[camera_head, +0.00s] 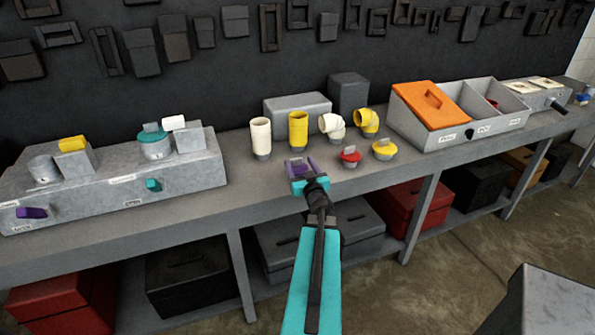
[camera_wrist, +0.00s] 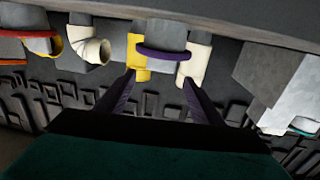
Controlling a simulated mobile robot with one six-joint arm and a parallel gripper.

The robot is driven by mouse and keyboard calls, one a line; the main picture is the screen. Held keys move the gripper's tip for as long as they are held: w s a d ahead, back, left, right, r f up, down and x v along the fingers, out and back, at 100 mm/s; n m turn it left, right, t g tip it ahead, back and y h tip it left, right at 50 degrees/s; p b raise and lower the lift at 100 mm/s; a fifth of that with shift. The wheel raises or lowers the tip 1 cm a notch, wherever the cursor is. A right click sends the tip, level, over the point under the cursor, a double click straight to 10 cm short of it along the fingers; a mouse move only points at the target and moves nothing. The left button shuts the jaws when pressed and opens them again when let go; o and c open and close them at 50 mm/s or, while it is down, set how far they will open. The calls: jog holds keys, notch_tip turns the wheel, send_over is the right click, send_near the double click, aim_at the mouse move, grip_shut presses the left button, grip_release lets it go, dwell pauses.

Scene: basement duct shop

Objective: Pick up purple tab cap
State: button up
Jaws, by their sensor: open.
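The purple tab cap, with a purple disc and grey parts above and below it, shows upside down in the wrist view (camera_wrist: 162,53), past my fingertips. In the head view it is mostly hidden by my gripper (camera_head: 299,171) on the bench in front of the pipe pieces. My gripper's purple fingers (camera_wrist: 160,78) are apart, with the cap ahead between their lines. Nothing is held. Whether the fingers touch the cap cannot be told.
A red cap (camera_head: 349,156) and a yellow cap (camera_head: 384,149) stand to the right. Cream and yellow pipes (camera_head: 298,130) stand behind. A grey box (camera_head: 110,187) with fittings is left; a bin with an orange lid (camera_head: 430,103) is right. The bench front (camera_head: 240,205) is clear.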

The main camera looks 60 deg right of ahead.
aim_at(297, 159)
jog(key=shift+d, duration=0.1)
jog(key=shift+f+p+x, duration=0.15)
jog(key=shift+p+x, duration=0.35)
jog(key=shift+x, duration=0.75)
jog(key=shift+f+p+x, duration=0.15)
jog(key=shift+p+x, duration=0.35)
jog(key=shift+x, duration=0.8)
jog(key=c, duration=1.2)
jog(key=shift+r, duration=0.1)
